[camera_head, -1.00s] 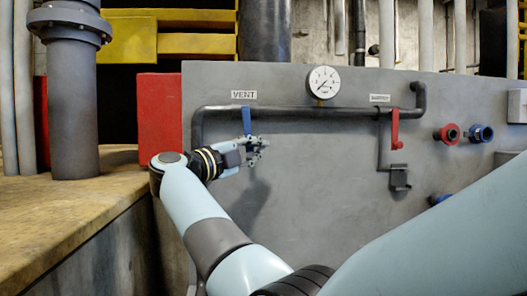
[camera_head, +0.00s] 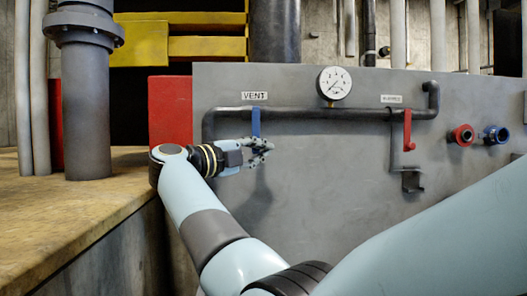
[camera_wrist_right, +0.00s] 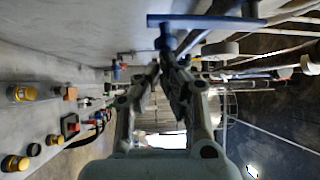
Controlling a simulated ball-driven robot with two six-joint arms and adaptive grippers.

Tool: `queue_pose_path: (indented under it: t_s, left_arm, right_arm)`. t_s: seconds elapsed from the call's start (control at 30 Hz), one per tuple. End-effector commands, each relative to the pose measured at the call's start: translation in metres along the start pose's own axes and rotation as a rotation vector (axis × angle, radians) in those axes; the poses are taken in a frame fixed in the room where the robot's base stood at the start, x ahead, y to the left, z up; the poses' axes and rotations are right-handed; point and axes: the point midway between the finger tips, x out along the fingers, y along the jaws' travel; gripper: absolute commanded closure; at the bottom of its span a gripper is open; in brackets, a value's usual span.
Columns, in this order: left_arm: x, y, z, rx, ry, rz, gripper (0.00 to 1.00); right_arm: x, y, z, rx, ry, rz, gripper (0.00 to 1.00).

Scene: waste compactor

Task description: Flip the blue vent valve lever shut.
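The blue vent lever (camera_head: 256,122) hangs straight down from the dark pipe, below the VENT label (camera_head: 255,96). My right gripper (camera_head: 264,151) is just below the lever's lower end, by the grey panel. In the right wrist view the blue lever (camera_wrist_right: 205,20) crosses the top of the picture, with its blue hub above my fingertips. There the fingers of my right gripper (camera_wrist_right: 162,70) converge until their tips almost meet, with nothing visible held. I cannot tell whether they touch the lever. My left gripper is not in view.
A red lever (camera_head: 408,130) hangs from the same pipe (camera_head: 300,114) to the right. A pressure gauge (camera_head: 334,83) sits above the pipe. Red (camera_head: 462,135) and blue (camera_head: 496,135) round fittings are farther right. A yellow-topped ledge (camera_head: 90,215) and flanged column (camera_head: 85,110) stand left.

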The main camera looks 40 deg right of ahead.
Motion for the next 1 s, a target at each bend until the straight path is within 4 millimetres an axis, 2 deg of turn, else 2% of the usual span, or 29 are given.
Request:
queue_pose_path:
  t_s: [0.2, 0.4, 1.0]
  left_arm:
    - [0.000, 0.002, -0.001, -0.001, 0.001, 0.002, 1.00]
    - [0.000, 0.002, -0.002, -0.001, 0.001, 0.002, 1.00]
    - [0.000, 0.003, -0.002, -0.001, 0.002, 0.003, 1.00]
  right_arm:
    - [-0.039, 0.001, 0.001, 0.001, -0.006, 0.004, 1.00]
    - [-0.062, 0.000, 0.000, 0.000, -0.003, 0.002, 1.00]
    - [-0.066, 0.000, -0.001, 0.001, -0.001, 0.001, 1.00]
